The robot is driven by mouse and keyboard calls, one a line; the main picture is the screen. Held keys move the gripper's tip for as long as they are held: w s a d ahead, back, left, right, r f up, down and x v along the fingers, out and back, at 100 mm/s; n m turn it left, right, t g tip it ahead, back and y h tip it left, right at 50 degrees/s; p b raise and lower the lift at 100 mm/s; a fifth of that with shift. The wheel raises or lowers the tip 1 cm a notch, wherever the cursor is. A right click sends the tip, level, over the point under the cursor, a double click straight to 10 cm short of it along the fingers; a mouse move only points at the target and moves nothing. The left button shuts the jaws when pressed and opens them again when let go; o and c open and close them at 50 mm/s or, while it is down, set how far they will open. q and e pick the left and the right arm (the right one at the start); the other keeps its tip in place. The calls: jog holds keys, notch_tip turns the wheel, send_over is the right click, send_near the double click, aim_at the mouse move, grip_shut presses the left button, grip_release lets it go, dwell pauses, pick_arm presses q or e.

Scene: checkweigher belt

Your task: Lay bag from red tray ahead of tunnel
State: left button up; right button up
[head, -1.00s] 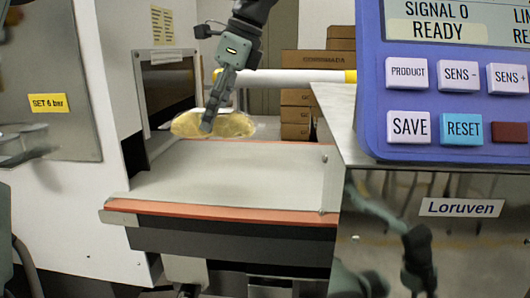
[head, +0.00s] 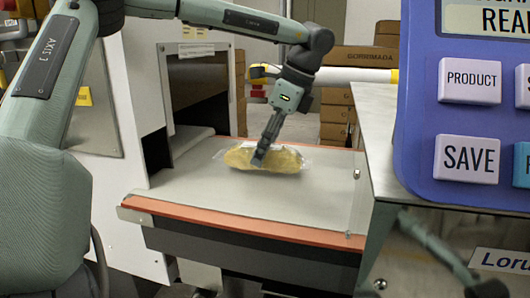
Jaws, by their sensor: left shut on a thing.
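My left gripper (head: 262,156) is shut on a clear bag with yellowish contents (head: 284,160). The bag lies roughly level, at or just above the far part of the grey belt (head: 225,190); I cannot tell if its underside fully touches. The tunnel (head: 200,95), a dark opening in the white machine housing, is to the left of the bag. No red tray is in view.
Orange-red strips (head: 240,222) edge the belt. A blue control panel (head: 465,115) and a steel cabinet (head: 385,130) stand close on the right. A white rail (head: 345,75) and cardboard boxes (head: 335,110) are behind. The near belt is clear.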

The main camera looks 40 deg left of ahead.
pick_arm(q)
jog(key=shift+f, duration=0.55)
jog(key=o, duration=1.4)
jog(key=v, duration=1.2)
jog(key=shift+d, duration=0.1)
